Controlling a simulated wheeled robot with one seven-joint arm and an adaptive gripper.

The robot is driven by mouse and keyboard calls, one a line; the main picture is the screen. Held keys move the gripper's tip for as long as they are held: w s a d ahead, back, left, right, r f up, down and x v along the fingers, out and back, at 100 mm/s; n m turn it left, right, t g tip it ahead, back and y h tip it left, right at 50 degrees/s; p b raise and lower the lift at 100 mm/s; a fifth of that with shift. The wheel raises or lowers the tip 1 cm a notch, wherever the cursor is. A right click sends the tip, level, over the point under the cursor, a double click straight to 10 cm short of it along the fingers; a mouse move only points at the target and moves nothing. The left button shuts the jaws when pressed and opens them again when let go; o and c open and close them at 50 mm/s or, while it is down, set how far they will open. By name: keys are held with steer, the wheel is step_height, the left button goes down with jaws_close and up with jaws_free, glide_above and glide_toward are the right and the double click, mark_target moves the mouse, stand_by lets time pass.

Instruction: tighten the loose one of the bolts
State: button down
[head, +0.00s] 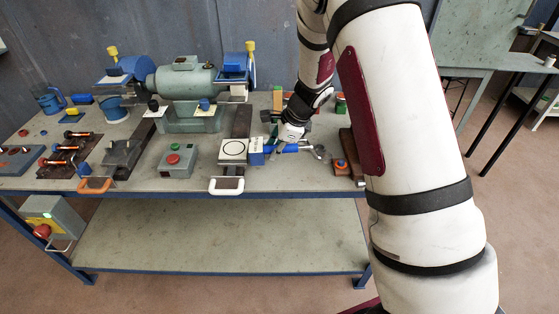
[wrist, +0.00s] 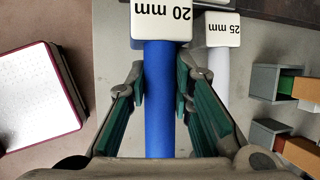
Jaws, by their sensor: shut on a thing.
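My gripper (wrist: 160,85) is shut on the blue handle of the 20 mm tool (wrist: 160,130); its green-padded fingers lie on both sides of the handle. A white block marked "20 mm" (wrist: 160,20) sits at the handle's far end. In the head view my gripper (head: 290,131) is low over the right part of the bench, and the blue handle (head: 291,149) shows beneath it. A grey-green motor-like machine (head: 186,80) with blue end parts stands at the back of the bench. I cannot make out which bolt is loose.
A white-handled tool marked "25 mm" (wrist: 222,30) lies beside mine. A grey box with red and green buttons (head: 175,160) and a circle-marked plate (head: 233,151) stand on the bench (head: 210,165). Dark racks with orange-handled items (head: 68,155) are at left. Grey holders (wrist: 275,82) are at right.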

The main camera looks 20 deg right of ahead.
steer(key=shift+f, duration=2.25)
steer(key=shift+f, duration=0.15)
steer(key=c, duration=1.4)
jaws_free()
